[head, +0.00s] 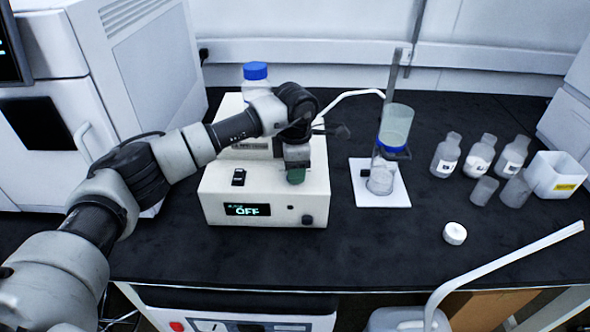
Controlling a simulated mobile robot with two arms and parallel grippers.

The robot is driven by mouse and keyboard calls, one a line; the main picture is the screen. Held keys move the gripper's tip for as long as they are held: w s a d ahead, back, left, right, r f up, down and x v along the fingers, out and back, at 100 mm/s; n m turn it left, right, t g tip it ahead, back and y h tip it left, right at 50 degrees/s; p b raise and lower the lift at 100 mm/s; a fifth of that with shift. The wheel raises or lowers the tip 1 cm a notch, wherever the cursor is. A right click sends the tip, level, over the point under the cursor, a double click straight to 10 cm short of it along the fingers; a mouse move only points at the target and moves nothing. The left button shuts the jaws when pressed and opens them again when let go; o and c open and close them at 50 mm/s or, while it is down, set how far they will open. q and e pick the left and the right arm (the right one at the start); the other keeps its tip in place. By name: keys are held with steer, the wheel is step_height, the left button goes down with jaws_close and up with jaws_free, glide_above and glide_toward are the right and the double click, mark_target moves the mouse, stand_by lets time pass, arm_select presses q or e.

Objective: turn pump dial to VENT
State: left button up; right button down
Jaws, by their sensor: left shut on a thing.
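The pump (225,203) is a cream box on the black bench, left of centre. Its front display (247,210) reads OFF in green. A black switch (239,177) is on its top and a small dark knob (307,220) is on its front. My left gripper (296,178) points down onto the right part of the pump's top and is shut there. A dark green piece shows at its fingertips. The dial appears to be between the fingers, and its pointer and markings are hidden by the gripper. My right gripper is out of view.
A blue-capped bottle (256,78) stands behind my left forearm. A filter funnel and flask (382,179) stand on a white plate (366,199) to the right. Several bottles and a white bin (556,172) are farther right. The bench front centre is clear.

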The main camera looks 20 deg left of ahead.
arm_select(q)
steer(key=n, duration=0.4)
steer(key=shift+n, duration=0.3)
steer(key=n, duration=0.4)
steer(key=shift+r+n, duration=0.1)
steer(key=shift+n, duration=0.2)
steer(key=shift+w, duration=0.1)
steer(key=o, duration=0.9)
step_height(320, 180, up, 11)
steer(key=shift+f+b, duration=0.1)
steer(key=shift+b, duration=0.45)
